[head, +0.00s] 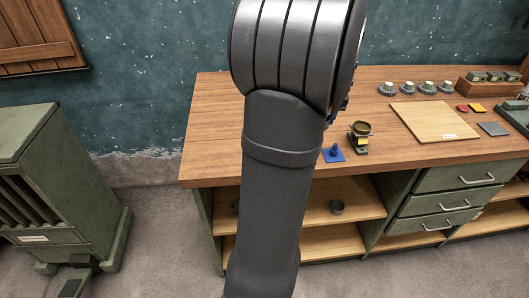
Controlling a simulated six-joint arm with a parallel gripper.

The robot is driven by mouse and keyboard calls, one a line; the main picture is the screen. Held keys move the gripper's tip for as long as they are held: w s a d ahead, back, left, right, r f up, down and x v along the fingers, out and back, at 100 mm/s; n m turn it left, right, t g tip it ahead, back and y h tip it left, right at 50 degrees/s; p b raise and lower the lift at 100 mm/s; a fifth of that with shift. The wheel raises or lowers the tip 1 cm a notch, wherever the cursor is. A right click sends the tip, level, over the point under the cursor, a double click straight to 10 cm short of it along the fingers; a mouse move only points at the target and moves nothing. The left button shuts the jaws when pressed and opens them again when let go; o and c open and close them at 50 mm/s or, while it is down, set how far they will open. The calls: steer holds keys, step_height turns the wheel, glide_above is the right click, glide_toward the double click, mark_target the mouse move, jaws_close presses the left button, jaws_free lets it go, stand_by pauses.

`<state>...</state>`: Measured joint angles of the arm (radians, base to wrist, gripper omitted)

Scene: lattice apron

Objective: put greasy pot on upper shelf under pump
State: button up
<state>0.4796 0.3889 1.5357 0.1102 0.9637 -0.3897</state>
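The workbench has an open bay with an upper shelf (358,196) and a lower shelf (345,239) below its top. A small dark grey pot (337,207) stands upright on the upper shelf. On the bench top above is a dark green device with a brass bowl (361,129) and a yellow patch. I cannot tell for certain which of these is the pump or the greasy pot. A dark thing at the shelf's left is mostly hidden by my arm. My gripper is not in view; my dark arm crosses the middle of the head view.
A blue piece (334,152) on a square base sits near the bench edge. A wooden board (434,121), several grey round pieces, a wooden tray (489,88) and drawers (440,203) are to the right. A green cabinet (50,190) stands left. Floor between is clear.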

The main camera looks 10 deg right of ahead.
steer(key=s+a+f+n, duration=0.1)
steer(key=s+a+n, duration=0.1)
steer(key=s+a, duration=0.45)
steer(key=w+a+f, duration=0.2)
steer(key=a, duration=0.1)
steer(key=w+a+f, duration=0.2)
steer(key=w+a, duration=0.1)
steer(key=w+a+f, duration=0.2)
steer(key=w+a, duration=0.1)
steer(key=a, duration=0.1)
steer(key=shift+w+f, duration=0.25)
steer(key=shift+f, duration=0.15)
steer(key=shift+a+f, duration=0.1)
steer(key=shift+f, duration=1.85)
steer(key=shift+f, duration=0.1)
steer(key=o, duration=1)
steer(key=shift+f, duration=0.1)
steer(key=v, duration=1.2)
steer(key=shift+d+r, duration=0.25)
